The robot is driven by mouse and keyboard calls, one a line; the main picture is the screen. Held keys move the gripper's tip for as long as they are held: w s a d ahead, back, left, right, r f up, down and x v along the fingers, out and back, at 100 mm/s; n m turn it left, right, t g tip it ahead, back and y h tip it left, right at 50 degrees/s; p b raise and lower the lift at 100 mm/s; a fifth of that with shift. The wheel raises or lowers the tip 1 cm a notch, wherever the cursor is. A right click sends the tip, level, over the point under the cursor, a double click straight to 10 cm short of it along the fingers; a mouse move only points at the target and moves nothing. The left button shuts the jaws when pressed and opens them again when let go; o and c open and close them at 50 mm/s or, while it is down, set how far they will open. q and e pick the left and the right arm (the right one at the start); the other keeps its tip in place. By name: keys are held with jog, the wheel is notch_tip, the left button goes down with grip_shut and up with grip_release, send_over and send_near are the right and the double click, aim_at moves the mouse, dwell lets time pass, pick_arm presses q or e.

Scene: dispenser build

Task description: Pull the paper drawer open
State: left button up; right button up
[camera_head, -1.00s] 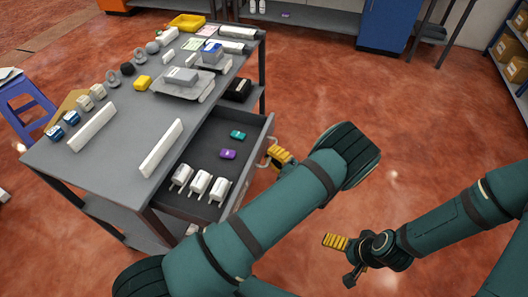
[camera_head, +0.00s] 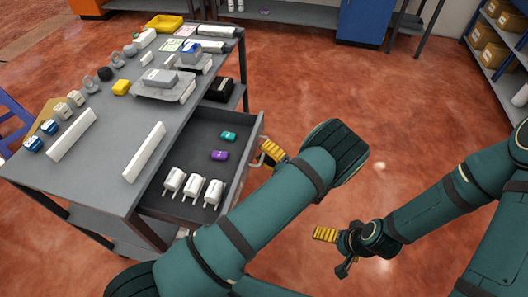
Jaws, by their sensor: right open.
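The paper drawer (camera_head: 196,141) stands open, pulled out from under the grey table top. It holds a teal item (camera_head: 228,136), a purple item (camera_head: 219,155) and three white plug-like pieces (camera_head: 193,188). My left gripper (camera_head: 272,151) is at the handle on the drawer's front, its yellow finger pads against it. It looks shut on the handle, though my forearm and wrist hide part of the grip. My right gripper (camera_head: 338,250) is open and empty over the floor, right of the drawer and apart from it.
The table top (camera_head: 95,165) carries white bars, small parts, a grey tray (camera_head: 183,91) and a yellow bin (camera_head: 165,22). A blue stool (camera_head: 15,125) stands at the left. Shelves with boxes (camera_head: 490,55) stand at the far right. The red floor right of the drawer is clear.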

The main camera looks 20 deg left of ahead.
pick_arm(q)
jog(key=v, duration=0.7)
jog(key=shift+d, duration=0.25)
jog(key=shift+s, duration=0.1)
